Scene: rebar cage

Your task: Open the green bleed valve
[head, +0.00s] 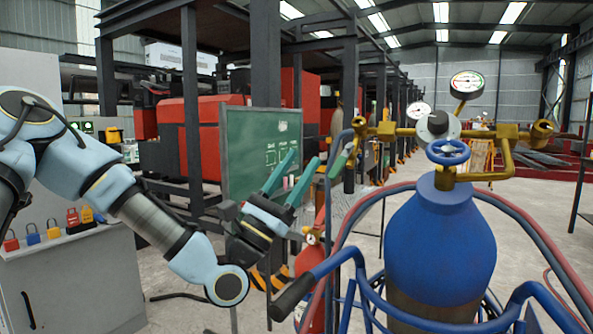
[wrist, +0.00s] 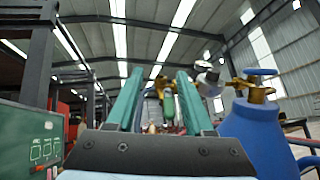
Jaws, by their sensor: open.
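The green bleed valve (head: 339,163) is a small green lever handle hanging at the left end of the brass manifold (head: 385,131), above the blue gas cylinder (head: 440,240). My gripper (head: 305,158) has two teal fingers, spread apart and empty, pointing up and toward the valve from its left. In the head view the fingertips are a short way left of the handle. In the wrist view the green handle (wrist: 168,106) shows beyond and between the open fingers of my gripper (wrist: 160,72), apart from them. The blue cylinder (wrist: 262,137) is at right there.
A blue handwheel (head: 448,152) and two gauges (head: 467,84) sit on the manifold. The blue cart frame with a black grip (head: 292,297) and hoses surrounds the cylinder. A red extinguisher (head: 310,258) and a green board (head: 262,150) stand behind my gripper.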

